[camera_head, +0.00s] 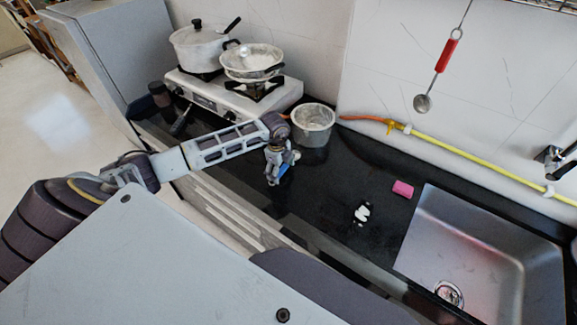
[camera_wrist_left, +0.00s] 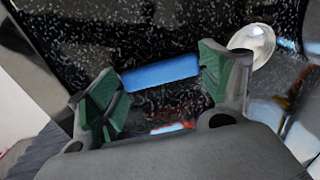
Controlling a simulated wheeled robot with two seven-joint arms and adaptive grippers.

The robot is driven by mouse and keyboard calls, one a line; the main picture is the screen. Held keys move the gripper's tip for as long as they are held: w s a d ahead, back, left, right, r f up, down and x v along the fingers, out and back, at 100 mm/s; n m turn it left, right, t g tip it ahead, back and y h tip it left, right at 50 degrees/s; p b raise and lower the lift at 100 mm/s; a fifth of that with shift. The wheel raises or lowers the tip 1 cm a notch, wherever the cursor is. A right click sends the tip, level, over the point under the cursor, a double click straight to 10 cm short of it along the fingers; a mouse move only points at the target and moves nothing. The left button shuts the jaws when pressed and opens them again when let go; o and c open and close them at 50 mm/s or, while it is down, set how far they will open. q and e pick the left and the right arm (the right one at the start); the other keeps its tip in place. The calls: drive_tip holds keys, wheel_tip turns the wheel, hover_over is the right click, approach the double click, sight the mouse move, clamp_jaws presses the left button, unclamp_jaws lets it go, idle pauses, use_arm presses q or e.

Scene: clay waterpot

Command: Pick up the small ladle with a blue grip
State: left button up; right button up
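The small ladle's blue grip (camera_wrist_left: 160,72) lies on the black counter in the left wrist view. Its round metal bowl (camera_wrist_left: 252,44) shows past the right finger. My left gripper (camera_wrist_left: 164,88) is open, its green-padded fingers wide apart near the two ends of the blue grip. I cannot tell whether they touch it. In the head view my left gripper (camera_head: 279,170) is low over the counter, with a bit of the blue grip (camera_head: 285,173) beside it; the gripper hides most of the ladle. My right gripper is not in view.
A metal pot (camera_head: 313,125) stands just behind my left gripper. A white stove (camera_head: 225,98) with pans is behind left. A pink sponge (camera_head: 403,189), a small black-and-white item (camera_head: 362,214) and a sink (camera_head: 480,255) are to the right. A red-handled ladle (camera_head: 440,70) hangs on the wall.

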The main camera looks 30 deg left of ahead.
sight(281, 171)
use_arm(q)
drive_tip(key=c, duration=0.4)
drive_tip(key=shift+o, duration=0.2)
wheel_tip(281, 171, up, 10)
drive_tip(key=b, duration=0.1)
idle(0.5)
